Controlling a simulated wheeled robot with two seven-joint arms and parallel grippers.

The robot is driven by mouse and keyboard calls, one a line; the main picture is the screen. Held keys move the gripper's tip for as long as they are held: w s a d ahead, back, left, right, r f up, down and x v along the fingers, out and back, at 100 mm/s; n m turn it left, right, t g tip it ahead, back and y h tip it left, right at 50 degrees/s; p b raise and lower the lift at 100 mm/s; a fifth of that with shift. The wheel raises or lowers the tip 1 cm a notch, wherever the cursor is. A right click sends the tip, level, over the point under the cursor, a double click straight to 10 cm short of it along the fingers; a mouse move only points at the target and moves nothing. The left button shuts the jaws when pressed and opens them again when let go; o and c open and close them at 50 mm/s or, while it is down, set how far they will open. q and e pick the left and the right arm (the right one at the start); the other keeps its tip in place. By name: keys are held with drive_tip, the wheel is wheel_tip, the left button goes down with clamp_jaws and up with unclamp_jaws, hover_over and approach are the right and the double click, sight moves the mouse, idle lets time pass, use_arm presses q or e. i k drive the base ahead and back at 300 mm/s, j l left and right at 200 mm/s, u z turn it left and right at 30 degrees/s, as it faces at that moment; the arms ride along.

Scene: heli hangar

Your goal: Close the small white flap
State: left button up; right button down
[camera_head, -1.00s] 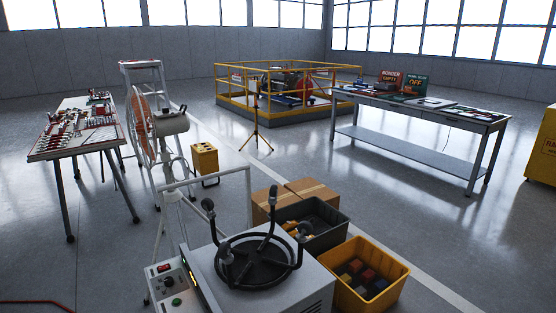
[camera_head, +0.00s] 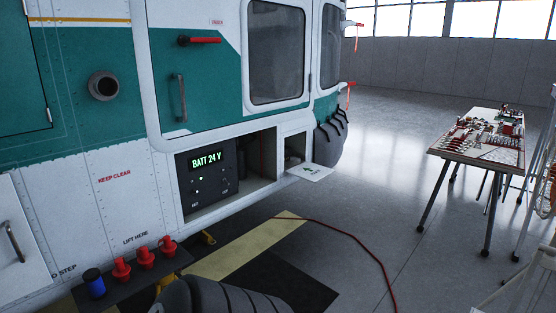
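The small white flap (camera_head: 310,171) is open. It sticks out nearly level from the lower edge of a small opening (camera_head: 295,149) low in the side of the green and white helicopter (camera_head: 85,100). A small green mark shows on its upper face. The inside of the opening is mostly in shadow. Neither of my grippers is in view, so nothing of mine is seen touching the flap.
Left of the flap is a larger open bay with a panel (camera_head: 207,172) reading "BATT 24 V". Red caps (camera_head: 145,257) and a blue cap (camera_head: 94,283) sit lower left. A red hose (camera_head: 350,236) crosses the floor. A tool table (camera_head: 480,150) stands right.

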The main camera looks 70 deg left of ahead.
sight(312, 172)
drive_tip(key=u, duration=2.3)
